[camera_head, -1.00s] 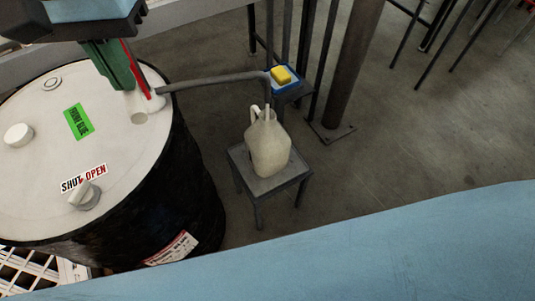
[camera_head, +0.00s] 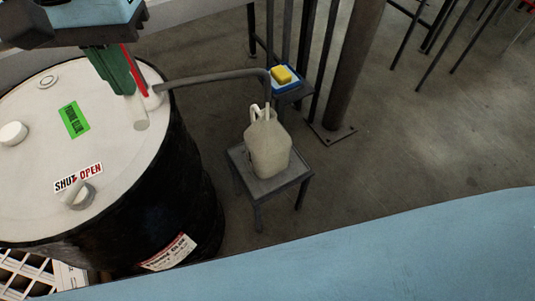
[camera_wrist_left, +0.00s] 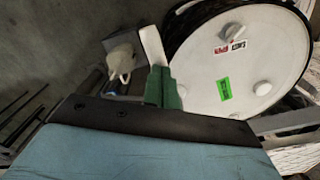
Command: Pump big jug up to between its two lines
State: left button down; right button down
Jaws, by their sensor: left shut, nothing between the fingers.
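The big jug (camera_head: 268,146), a cream jug with handles at its top, stands upright on a small grey stool (camera_head: 264,184). A grey spout pipe (camera_head: 215,80) runs from the drum top (camera_head: 40,150) and bends down at the jug's mouth. I cannot make out the jug's lines or its fill level. My left gripper (camera_head: 123,88) is shut and empty above the drum top, beside a red strip and a pale upright part of the pump (camera_head: 140,112). In the left wrist view its green fingers (camera_wrist_left: 164,75) are together beside a white bar (camera_wrist_left: 152,45). My right gripper is out of view.
The drum's SHUT/OPEN knob (camera_head: 79,195) and a white cap (camera_head: 13,133) stick up from its lid. A yellow sponge (camera_head: 281,74) lies on a blue tray behind the jug. A thick post (camera_head: 348,70) stands at back right. The floor (camera_head: 410,130) right of the stool is clear.

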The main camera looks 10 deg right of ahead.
pick_arm(q)
jog(key=shift+f, duration=0.15)
jog(key=shift+f+b, duration=0.65)
jog(key=shift+b, duration=0.05)
jog(key=shift+r, duration=0.1)
